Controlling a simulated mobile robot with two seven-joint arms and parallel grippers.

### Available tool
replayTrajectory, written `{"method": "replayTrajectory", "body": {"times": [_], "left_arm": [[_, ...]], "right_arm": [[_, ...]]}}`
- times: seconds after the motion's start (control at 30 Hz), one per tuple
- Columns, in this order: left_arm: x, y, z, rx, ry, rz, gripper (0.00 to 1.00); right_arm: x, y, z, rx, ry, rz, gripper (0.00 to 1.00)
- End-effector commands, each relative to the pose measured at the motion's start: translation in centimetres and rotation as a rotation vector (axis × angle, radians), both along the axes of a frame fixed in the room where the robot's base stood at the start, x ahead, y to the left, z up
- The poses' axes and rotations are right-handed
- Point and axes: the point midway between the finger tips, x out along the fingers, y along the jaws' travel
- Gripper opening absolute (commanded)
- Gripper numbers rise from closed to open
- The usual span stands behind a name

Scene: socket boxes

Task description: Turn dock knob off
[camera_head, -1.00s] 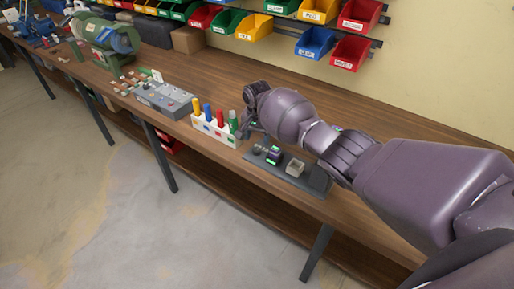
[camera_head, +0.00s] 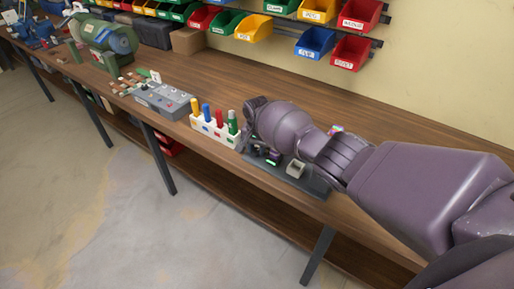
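A dark grey dock (camera_head: 316,186) lies near the front edge of the workbench. It carries a small dark part with a green light (camera_head: 272,160) and a pale open box (camera_head: 295,168). I cannot make out clearly which part is the knob; my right arm covers the back of the dock. My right gripper (camera_head: 246,146) is at the dock's left end, beside the white rack. Its fingers are small and partly hidden by the wrist, so I cannot tell whether they are open or shut. My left gripper is not in view.
A white rack (camera_head: 213,131) with several coloured cylinders stands just left of the dock. A grey control box (camera_head: 165,100) and a green machine (camera_head: 104,38) are further left. Coloured bins (camera_head: 314,43) hang behind. The bench's back strip (camera_head: 290,90) is clear.

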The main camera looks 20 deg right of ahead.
Motion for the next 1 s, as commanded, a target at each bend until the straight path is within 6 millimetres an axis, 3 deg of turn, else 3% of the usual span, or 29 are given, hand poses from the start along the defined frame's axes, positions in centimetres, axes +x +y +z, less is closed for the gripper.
{"method": "replayTrajectory", "body": {"times": [0.03,0.1,0.47,1.0], "left_arm": [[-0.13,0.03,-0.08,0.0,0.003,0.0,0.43],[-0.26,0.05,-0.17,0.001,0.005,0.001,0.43],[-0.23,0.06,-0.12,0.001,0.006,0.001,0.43],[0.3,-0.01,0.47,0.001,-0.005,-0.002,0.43]], "right_arm": [[0.0,0.0,0.0,0.0,0.0,0.0,0.2],[0.0,0.0,0.0,0.0,0.0,0.0,0.1],[0.01,0.06,0.0,0.001,-0.001,0.058,0.09],[0.05,0.2,-0.01,0.0,0.0,0.498,0.09]]}}
